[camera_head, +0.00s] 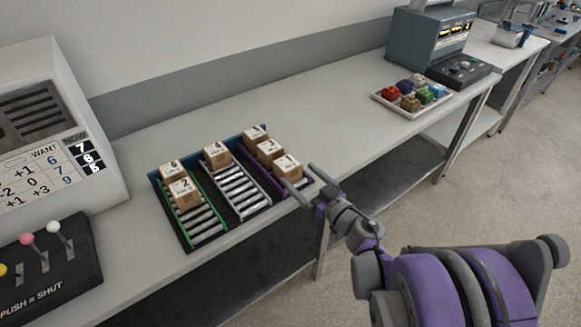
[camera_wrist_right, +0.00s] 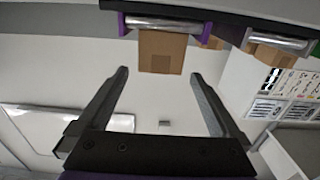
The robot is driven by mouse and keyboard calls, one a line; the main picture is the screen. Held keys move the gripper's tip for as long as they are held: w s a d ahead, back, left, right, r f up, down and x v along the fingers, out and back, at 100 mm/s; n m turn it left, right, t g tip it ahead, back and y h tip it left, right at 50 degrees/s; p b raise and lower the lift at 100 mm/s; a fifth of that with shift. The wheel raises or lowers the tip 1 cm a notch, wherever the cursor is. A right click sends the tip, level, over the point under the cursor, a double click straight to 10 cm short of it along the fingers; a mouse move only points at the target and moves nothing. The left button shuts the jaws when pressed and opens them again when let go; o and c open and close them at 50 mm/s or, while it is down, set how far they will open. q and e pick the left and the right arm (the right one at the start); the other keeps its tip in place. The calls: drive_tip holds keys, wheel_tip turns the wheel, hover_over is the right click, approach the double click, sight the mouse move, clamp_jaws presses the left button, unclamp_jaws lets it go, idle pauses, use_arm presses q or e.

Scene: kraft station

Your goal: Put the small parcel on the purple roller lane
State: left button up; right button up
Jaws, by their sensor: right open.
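Several brown parcels with numbered labels lie in a rack of three roller lanes. The purple roller lane (camera_head: 262,184) is on the right, with three parcels in a row: the back one (camera_head: 255,136), the "3" parcel (camera_head: 270,150) and, nearest the front, the "1" parcel (camera_head: 287,168). My right gripper (camera_head: 300,177) is open and empty at that lane's front end, close to the "1" parcel. In the right wrist view a brown parcel (camera_wrist_right: 162,52) shows just beyond and between the open fingertips (camera_wrist_right: 158,73). I cannot tell whether they touch. My left gripper is out of view.
The green lane (camera_head: 201,222) holds two parcels and the grey middle lane (camera_head: 240,190) one. A lever box (camera_head: 40,270) and display machine (camera_head: 50,130) stand left. A tray of coloured items (camera_head: 385,98) is at the back right; bare table lies between.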

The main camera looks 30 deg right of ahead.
drive_tip(key=shift+s+d, duration=0.1)
drive_tip(key=shift+s, duration=1)
drive_tip(key=s+a+f+m+g+h, duration=0.1)
drive_tip(key=s+a+f+g, duration=0.4)
drive_tip(key=s+a+g, duration=0.3)
drive_tip(key=s+a+f+g+h, duration=0.1)
drive_tip(key=s+a+f+g, duration=0.4)
drive_tip(key=s+a, duration=0.45)
drive_tip(key=r+p, duration=0.1)
drive_tip(key=r, duration=0.1)
drive_tip(key=d+r+p, duration=0.1)
drive_tip(key=p, duration=0.1)
drive_tip(key=r+p, duration=0.2)
drive_tip(key=shift+d+r, duration=0.25)
drive_tip(key=shift+r, duration=0.05)
